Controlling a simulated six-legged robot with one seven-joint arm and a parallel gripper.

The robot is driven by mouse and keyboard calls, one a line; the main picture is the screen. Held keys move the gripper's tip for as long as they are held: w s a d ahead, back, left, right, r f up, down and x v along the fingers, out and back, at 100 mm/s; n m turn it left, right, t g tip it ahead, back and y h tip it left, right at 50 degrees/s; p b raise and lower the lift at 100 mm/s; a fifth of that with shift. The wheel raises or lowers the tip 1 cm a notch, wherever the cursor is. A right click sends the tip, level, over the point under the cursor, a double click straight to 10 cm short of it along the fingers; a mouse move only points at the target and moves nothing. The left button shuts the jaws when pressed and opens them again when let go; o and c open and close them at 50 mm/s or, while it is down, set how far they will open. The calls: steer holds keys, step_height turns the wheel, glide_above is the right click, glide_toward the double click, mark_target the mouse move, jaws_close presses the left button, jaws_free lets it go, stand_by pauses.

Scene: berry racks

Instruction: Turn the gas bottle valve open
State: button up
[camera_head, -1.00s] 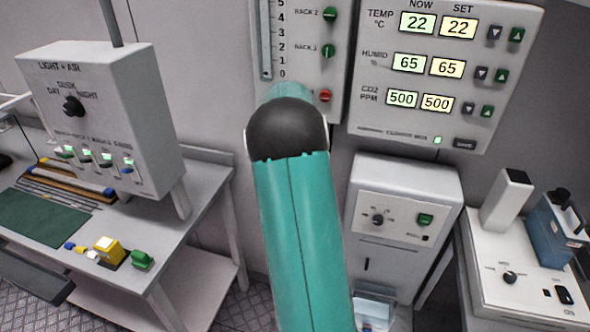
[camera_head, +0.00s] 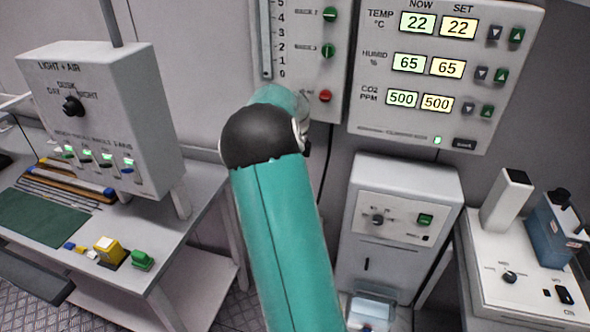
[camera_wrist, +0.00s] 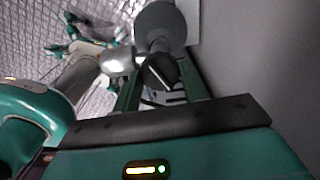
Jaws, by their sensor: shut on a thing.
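In the wrist view my gripper (camera_wrist: 159,84) reaches up from the bottom, its two green fingers on either side of a dark valve knob (camera_wrist: 161,70). The fingers are shut on the knob. Beyond it is a rounded grey body (camera_wrist: 160,24), which looks like the gas bottle. The fingers and the shadow hide part of the knob, so I cannot tell how far it is turned. In the head view my arm hides my gripper, and I cannot make out the bottle there.
In the head view a light and air box (camera_head: 98,110) stands over a workbench (camera_head: 175,262) at left. A climate panel (camera_head: 405,130) hangs on the wall. A grey cabinet (camera_head: 395,265) and a white instrument table (camera_head: 500,250) are at right.

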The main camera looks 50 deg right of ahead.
steer(key=m, duration=0.5)
stand_by(0.5)
steer(key=o, duration=1)
steer(key=shift+c, duration=0.2)
steer(key=shift+r, duration=0.1)
